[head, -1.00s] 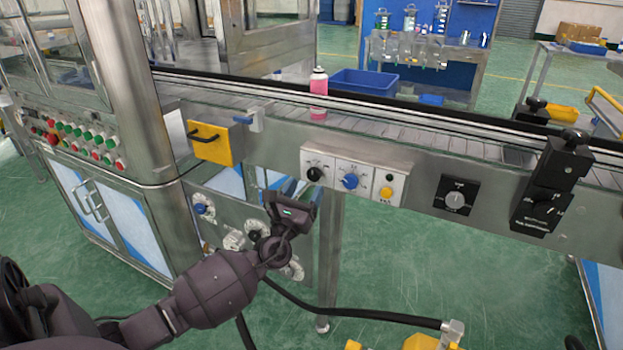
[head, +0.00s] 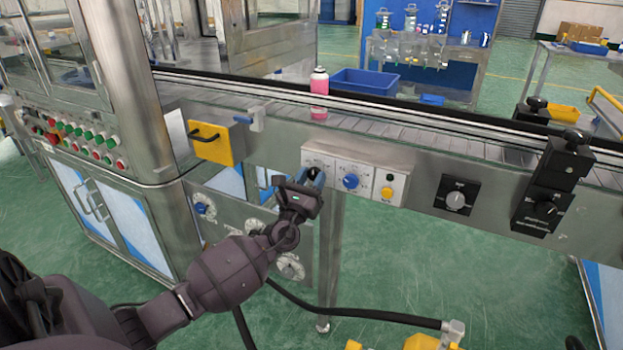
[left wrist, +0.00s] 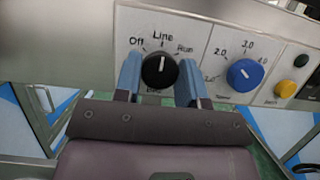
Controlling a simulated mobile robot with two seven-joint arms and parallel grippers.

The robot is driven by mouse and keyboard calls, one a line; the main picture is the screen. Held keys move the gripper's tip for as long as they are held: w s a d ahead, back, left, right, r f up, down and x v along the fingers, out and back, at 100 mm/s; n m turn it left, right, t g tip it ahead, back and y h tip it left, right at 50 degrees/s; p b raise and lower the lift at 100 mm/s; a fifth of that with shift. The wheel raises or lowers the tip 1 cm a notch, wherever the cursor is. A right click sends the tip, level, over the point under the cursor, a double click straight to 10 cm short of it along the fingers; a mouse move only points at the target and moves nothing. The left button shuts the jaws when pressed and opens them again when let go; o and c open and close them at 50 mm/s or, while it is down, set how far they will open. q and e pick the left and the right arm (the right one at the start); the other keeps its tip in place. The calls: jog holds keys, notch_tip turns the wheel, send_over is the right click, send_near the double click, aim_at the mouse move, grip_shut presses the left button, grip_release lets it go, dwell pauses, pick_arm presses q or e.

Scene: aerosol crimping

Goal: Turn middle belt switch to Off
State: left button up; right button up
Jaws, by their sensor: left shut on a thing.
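The belt switch is a black rotary knob (left wrist: 160,70) on a white panel marked Off, Line and Run. Its white pointer stands upright, toward Line. In the head view the knob (head: 313,173) is partly covered by my left gripper (head: 308,180). The left wrist view shows the blue fingers of this gripper (left wrist: 161,82) on either side of the knob, shut on it. The Off mark is to the left of the pointer, Run to the right. My right gripper is not in view.
Right of the knob are a blue dial (head: 351,181) and a yellow button (head: 387,191). A yellow box with a handle (head: 211,143) juts out to the left. A pink can (head: 319,90) stands on the conveyor (head: 420,135). A black dial (head: 456,197) sits farther right.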

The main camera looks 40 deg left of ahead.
pick_arm(q)
jog(key=shift+n+y, duration=0.4)
jog(key=shift+n, duration=0.1)
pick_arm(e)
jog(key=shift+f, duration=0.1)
pick_arm(q)
jog(key=n+y, duration=0.1)
jog(key=n, duration=0.1)
jog(key=shift+d+f+n+g, duration=0.1)
jog(key=shift+n+g, duration=0.2)
jog(key=shift+n, duration=0.1)
jog(key=n+g+y, duration=0.1)
jog(key=n, duration=0.2)
jog(key=n+g+y, duration=0.1)
jog(key=n+y, duration=0.1)
jog(key=n, duration=0.2)
jog(key=shift+n+g+y, duration=0.5)
jog(key=shift+n+g, duration=0.2)
jog(key=shift+n, duration=1.1)
jog(key=o, duration=0.9)
jog(key=shift+d, duration=0.1)
